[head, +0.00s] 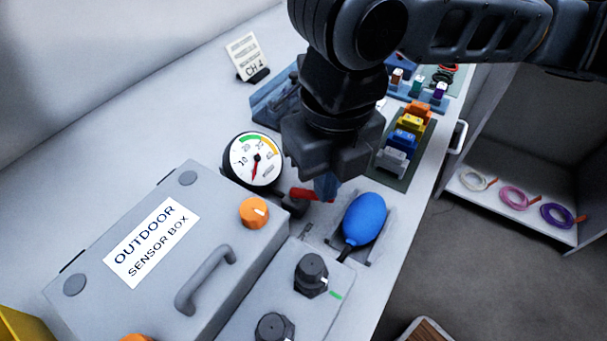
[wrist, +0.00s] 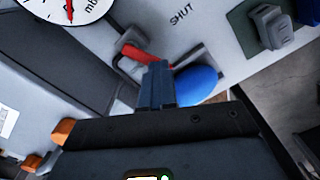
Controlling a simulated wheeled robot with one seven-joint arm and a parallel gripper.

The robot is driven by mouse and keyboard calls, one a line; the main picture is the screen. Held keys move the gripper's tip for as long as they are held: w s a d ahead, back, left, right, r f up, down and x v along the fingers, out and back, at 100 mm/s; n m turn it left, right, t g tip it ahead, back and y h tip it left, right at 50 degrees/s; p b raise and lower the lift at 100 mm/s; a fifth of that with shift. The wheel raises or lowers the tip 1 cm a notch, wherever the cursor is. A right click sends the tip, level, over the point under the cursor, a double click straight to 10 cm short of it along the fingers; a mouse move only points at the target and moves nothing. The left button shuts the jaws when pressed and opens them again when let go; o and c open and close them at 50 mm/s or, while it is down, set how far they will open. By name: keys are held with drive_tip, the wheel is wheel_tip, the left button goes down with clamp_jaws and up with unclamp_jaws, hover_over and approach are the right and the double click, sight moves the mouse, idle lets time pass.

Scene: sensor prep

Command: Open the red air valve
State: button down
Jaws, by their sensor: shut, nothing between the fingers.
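The red air valve (head: 304,193) shows as a short red lever on a dark block, right of the round gauge (head: 243,172). In the wrist view the red lever (wrist: 135,52) lies close to my fingertips. My gripper (head: 326,188) points down over the lever and hides part of it. In the wrist view my gripper (wrist: 157,68) has its fingers together with nothing between them. I cannot tell whether they touch the lever. A "SHUT" marking (wrist: 181,14) is printed on the surface near the valve.
A blue rubber bulb (head: 365,218) lies just right of my gripper. A grey outdoor sensor box (head: 215,210) with a handle and orange knobs stands left. A panel with dark knobs (head: 311,272) is in front. Coloured blocks (head: 404,138) sit on a green mat behind. Bare worktop lies behind the gauge.

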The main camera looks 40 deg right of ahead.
drive_tip(key=shift+s+a+f, duration=0.35)
drive_tip(key=shift+s+f, duration=0.15)
drive_tip(key=shift+f, duration=0.15)
drive_tip(key=shift+s+a, duration=0.2)
drive_tip(key=shift+a, duration=0.2)
drive_tip(key=shift+r, duration=0.15)
wheel_tip(320, 180, up, 6)
drive_tip(key=p, duration=0.5)
drive_tip(key=shift+w+d+r, duration=0.15)
drive_tip(key=shift+w+d, duration=0.2)
drive_tip(key=shift+d, duration=0.05)
drive_tip(key=shift+s, duration=0.1)
idle(0.4)
